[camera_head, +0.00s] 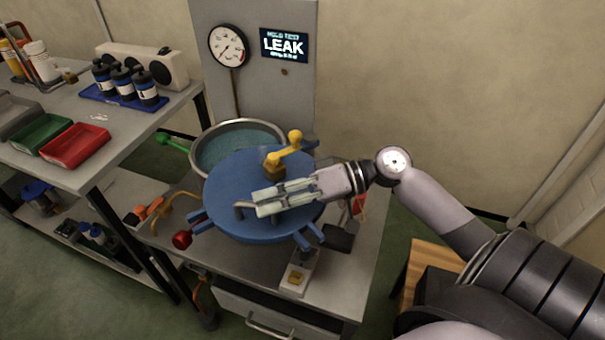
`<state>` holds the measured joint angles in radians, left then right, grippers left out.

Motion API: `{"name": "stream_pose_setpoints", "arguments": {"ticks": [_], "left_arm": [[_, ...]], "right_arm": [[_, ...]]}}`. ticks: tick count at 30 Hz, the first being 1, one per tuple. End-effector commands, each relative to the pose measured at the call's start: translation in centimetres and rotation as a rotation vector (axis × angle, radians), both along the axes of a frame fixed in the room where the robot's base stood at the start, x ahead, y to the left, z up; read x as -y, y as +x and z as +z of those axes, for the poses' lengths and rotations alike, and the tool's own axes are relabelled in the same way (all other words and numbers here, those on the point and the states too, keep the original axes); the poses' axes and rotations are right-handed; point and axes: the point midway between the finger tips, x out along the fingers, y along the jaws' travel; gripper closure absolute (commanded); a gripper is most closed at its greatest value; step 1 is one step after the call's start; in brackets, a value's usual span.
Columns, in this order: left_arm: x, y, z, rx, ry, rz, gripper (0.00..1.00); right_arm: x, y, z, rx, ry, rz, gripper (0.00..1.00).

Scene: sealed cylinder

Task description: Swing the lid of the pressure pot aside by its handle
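The pressure pot's round blue lid (232,177) sits off-centre, toward the front right of the pot. The open back-left part of the metal pot (210,129) shows teal liquid inside. The grey bar handle (240,207) lies across the lid's front. My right gripper (258,203) reaches in from the right, low over the lid. Its pale fingers lie close together around the handle and hide much of it. A yellow arm with a knob (294,137) stands over the lid's back. My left gripper is not in view.
A gauge (229,45) and a screen reading LEAK (284,45) are on the panel behind. A red knob (182,240) and blue clamps (312,233) stick out around the lid. The left bench holds red (75,146) and green trays (41,134) and bottles.

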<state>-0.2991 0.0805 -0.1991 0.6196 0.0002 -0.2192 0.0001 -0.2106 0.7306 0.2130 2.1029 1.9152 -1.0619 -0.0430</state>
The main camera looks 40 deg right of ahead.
Motion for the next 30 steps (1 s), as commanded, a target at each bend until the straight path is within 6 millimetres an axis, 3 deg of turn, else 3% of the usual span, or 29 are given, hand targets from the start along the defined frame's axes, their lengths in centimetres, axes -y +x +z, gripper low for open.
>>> {"name": "stream_pose_setpoints", "arguments": {"ticks": [6, 12, 25, 30], "left_arm": [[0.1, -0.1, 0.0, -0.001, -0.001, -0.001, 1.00], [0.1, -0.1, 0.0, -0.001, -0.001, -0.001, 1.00], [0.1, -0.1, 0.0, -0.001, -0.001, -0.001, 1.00], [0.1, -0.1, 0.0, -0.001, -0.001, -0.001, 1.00]], "right_arm": [[4.2, -1.9, 0.9, -0.004, -0.001, -0.004, 0.67], [7.1, -3.2, 1.6, -0.003, 0.000, -0.002, 0.67], [8.2, -3.8, 1.9, -0.003, 0.000, 0.001, 0.67], [8.2, -3.8, 1.9, -0.002, 0.000, 0.000, 0.78]]}}
